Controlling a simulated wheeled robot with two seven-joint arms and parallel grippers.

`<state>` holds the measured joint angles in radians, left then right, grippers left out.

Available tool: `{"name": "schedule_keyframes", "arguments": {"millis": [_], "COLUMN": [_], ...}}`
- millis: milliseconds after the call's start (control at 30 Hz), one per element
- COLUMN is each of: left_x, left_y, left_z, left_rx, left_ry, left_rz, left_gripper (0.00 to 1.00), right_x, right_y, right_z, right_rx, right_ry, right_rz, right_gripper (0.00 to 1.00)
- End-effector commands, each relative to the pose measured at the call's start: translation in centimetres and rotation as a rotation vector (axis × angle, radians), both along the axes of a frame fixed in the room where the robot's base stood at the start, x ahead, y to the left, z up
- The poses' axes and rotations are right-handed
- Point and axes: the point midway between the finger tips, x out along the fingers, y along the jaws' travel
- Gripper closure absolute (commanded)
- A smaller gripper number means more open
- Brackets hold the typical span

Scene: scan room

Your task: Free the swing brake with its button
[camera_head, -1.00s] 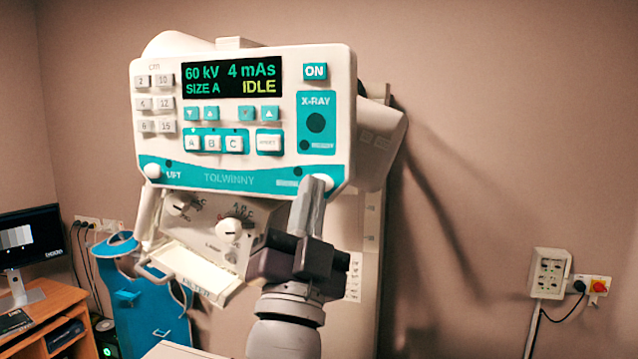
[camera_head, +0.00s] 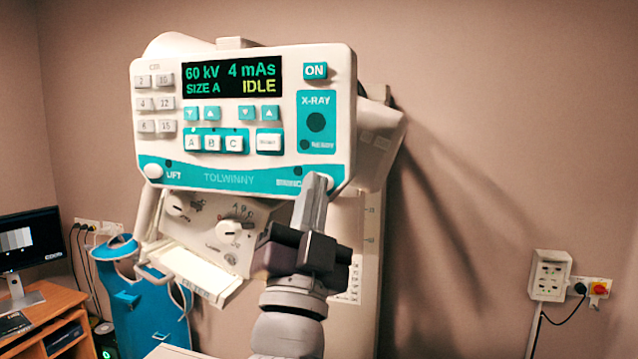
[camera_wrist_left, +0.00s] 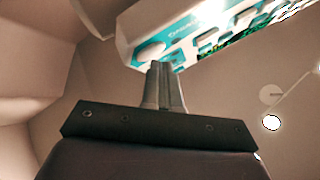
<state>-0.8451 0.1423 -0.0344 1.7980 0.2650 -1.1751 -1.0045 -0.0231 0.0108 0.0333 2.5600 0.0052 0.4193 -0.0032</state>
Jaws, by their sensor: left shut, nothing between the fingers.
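The control panel (camera_head: 240,120) of the X-ray head has a teal lower strip with a round white button at each end. The left button (camera_head: 153,171) is by the word LIFT. The right button (camera_head: 328,181) is partly hidden behind the fingertips of my left gripper (camera_head: 316,181), and its label is partly covered. The gripper is shut with nothing between its fingers, pointing up at this button; I cannot tell if it touches. In the left wrist view the shut fingers (camera_wrist_left: 164,72) end at the panel's lower edge by a white round button (camera_wrist_left: 150,52). My right gripper is out of view.
The display (camera_head: 232,76) reads 60 kV, 4 mAs, SIZE A, IDLE. Below the panel are a knob unit (camera_head: 215,225) and a handle (camera_head: 150,273). A desk with a monitor (camera_head: 30,238) stands at left. Wall sockets (camera_head: 550,275) are at right, with clear wall between.

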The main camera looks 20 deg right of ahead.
Motion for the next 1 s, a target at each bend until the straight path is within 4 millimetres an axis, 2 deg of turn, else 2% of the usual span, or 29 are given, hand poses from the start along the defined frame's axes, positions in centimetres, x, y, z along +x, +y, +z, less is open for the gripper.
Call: {"name": "schedule_keyframes", "arguments": {"millis": [733, 1000], "left_x": [0.5, -0.3], "left_y": [-0.3, 0.2], "left_z": [0.0, -0.4], "left_rx": [0.001, -0.001], "left_ry": [0.000, 0.000], "left_rz": [-0.001, -0.001], "left_gripper": [1.00, 1.00], "right_x": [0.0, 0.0], "right_y": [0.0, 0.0], "right_z": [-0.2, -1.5], "right_rx": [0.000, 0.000], "right_ry": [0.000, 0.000], "right_rz": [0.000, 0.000], "right_gripper": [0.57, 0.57]}}
